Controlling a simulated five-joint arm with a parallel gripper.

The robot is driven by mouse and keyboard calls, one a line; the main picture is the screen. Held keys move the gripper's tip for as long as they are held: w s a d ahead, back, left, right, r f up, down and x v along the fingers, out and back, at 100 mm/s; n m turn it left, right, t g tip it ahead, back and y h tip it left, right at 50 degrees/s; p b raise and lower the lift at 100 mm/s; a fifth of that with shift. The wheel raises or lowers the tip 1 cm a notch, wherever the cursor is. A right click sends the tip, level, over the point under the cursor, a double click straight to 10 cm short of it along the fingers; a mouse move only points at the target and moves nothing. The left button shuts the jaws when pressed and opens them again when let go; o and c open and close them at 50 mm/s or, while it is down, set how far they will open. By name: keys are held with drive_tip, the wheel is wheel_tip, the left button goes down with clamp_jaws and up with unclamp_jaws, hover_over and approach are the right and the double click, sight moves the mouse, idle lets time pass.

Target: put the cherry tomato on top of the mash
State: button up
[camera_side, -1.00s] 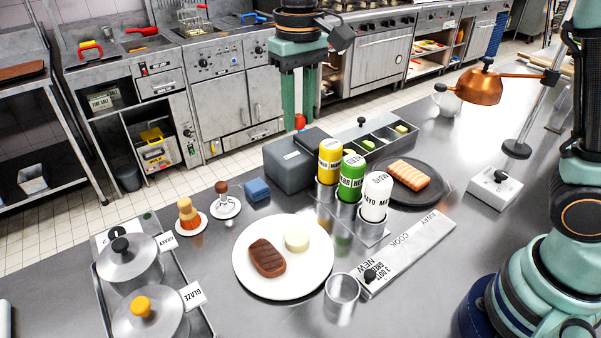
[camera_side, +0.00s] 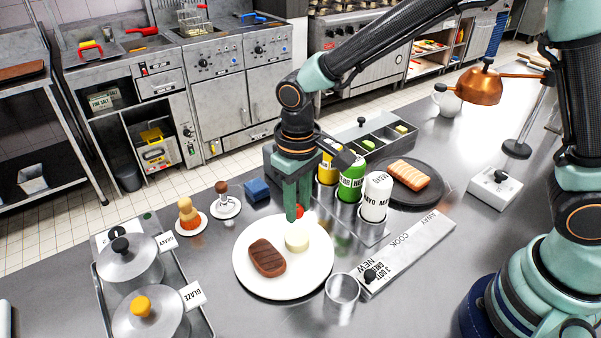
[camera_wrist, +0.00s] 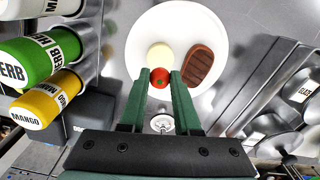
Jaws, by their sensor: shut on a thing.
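My gripper (camera_side: 296,212) is shut on the red cherry tomato (camera_side: 299,211), just above the far part of the plate's rim. The tomato (camera_wrist: 160,78) also shows between the green fingertips in the wrist view. The mash (camera_side: 297,240) is a pale round mound on the white plate (camera_side: 256,289), to the right of the grilled brown steak (camera_side: 267,258). In the wrist view the mash (camera_wrist: 160,55) lies just beyond the tomato, and its near edge is partly hidden. The tomato and mash look apart in the side view.
Yellow, green and white bottles (camera_side: 376,197) stand in a rack close to the right of my gripper. A steel cup (camera_side: 341,290) stands at the plate's front right. Lidded pots (camera_side: 130,260) stand at the left. A dark plate with salmon (camera_side: 409,174) is behind the bottles.

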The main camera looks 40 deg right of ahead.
sight(298, 214)
drive_tip(key=shift+f, duration=2.7)
drive_tip(key=shift+f, duration=0.15)
drive_tip(key=o, duration=0.9)
wheel_tip(298, 214, up, 12)
drive_tip(key=shift+d+r, duration=0.1)
drive_tip(key=shift+r, duration=0.05)
drive_tip(key=shift+s+d+r+m+t, duration=0.4)
drive_tip(key=shift+s+d+r+t, duration=0.75)
drive_tip(key=shift+d, duration=1.9)
drive_tip(key=shift+s+d+r+m+t, duration=0.55)
drive_tip(key=shift+s+d+r, duration=1)
drive_tip(key=shift+d, duration=1.5)
drive_tip(key=shift+s+d+r+m+t, duration=0.25)
drive_tip(key=shift+s+d+r+t, duration=1.05)
drive_tip(key=shift+d, duration=1.75)
